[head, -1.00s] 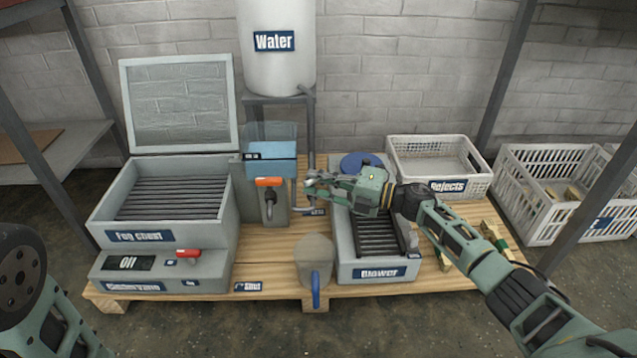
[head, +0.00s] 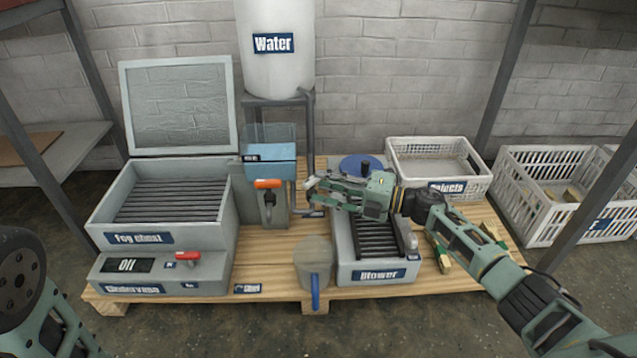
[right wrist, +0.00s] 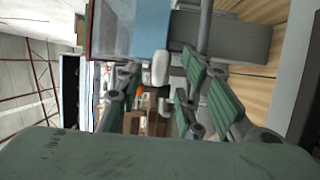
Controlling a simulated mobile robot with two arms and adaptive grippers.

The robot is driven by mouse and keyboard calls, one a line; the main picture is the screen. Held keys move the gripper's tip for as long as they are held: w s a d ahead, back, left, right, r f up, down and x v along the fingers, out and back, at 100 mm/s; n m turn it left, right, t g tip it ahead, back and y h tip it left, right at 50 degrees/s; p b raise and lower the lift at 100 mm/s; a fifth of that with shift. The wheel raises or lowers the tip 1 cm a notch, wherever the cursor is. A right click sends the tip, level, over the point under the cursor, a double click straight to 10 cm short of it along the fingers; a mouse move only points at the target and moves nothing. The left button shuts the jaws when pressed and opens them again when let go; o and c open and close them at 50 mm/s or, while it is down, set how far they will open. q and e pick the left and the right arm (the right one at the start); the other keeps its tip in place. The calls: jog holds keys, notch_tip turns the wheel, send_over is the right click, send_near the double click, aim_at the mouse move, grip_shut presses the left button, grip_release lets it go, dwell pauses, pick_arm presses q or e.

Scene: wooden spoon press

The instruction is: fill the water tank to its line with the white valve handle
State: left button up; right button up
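The clear water tank (head: 270,132) stands on the table below the white Water drum (head: 277,70). Blue water fills its lower part, with clear wall above; I cannot make out the fill line. The tank also shows at the top of the right wrist view (right wrist: 143,30). The white valve handle (right wrist: 161,67) is beside the tank's pipe, between the spread fingers of my right gripper (right wrist: 160,84). In the head view the right gripper (head: 313,190) is just right of the tank and largely hides the handle. Contact cannot be told. My left gripper is out of view.
An orange-handled valve (head: 268,184) is on the tank's front. The Fog chest (head: 140,238) stands left, the Blower (head: 378,275) below my right gripper, a grey jug (head: 314,262) in front. The Rejects basket (head: 437,160) is behind right.

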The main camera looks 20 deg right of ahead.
jog(key=v, duration=0.9)
jog(key=shift+s+d, duration=0.2)
jog(key=shift+s, duration=0.05)
